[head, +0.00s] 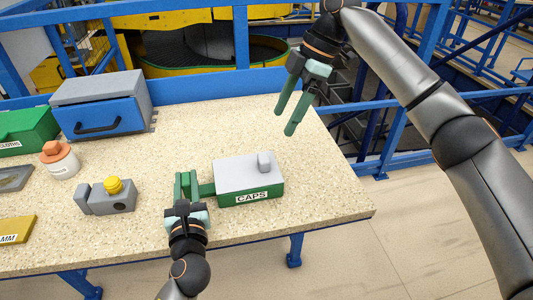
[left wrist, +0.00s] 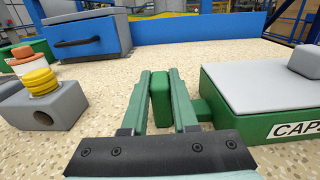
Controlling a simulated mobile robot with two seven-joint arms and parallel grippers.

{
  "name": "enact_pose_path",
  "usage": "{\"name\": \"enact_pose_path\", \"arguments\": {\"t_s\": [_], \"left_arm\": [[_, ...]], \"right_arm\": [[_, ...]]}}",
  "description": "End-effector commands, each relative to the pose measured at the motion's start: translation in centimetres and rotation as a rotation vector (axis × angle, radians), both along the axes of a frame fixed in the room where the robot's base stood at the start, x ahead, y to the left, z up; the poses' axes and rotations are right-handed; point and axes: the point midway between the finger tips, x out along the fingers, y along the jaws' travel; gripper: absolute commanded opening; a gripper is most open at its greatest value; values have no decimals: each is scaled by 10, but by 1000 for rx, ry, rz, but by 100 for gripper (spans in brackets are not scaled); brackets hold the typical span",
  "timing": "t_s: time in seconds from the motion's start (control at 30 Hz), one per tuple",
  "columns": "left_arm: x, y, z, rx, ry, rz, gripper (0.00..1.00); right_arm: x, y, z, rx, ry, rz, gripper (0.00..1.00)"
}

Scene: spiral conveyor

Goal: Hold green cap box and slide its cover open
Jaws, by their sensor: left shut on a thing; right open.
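The green cap box (head: 236,197) stands on the speckled table (head: 330,198), with a white "CAPS" label on its front. Its grey cover (head: 236,174) lies over the top and carries a raised grey knob (head: 264,161) near the right end. A green handle (left wrist: 161,98) sticks out from the box's left side. My left gripper (head: 187,184) is shut on this handle, one finger on each side of it in the left wrist view. My right gripper (head: 288,110) is open and empty in the air, above and behind the box near the table's right edge.
A grey cabinet with a blue drawer (head: 100,118) stands at the back left. A grey block with a yellow knob (head: 113,190), a white jar with an orange lid (head: 62,163) and a green box (head: 25,128) stand left. The table right of the cap box is clear.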

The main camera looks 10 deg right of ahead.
Motion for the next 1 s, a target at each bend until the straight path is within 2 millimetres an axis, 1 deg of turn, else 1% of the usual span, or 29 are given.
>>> {"name": "enact_pose_path", "arguments": {"t_s": [0.03,0.4,0.53,0.7,1.0], "left_arm": [[-2,0,-9,1,18,0,0],[-2,0,-9,1,18,0,0],[-2,0,-9,1,18,0,0],[-2,0,-9,1,18,0,0],[-2,0,-9,1,18,0,0]], "right_arm": [[-1,2,-8,-1,4,1,78],[-1,30,-75,2,4,-2,78],[-1,37,-92,2,4,-3,78],[-1,42,-103,3,3,-3,78],[-1,43,-105,4,2,-4,78]]}}
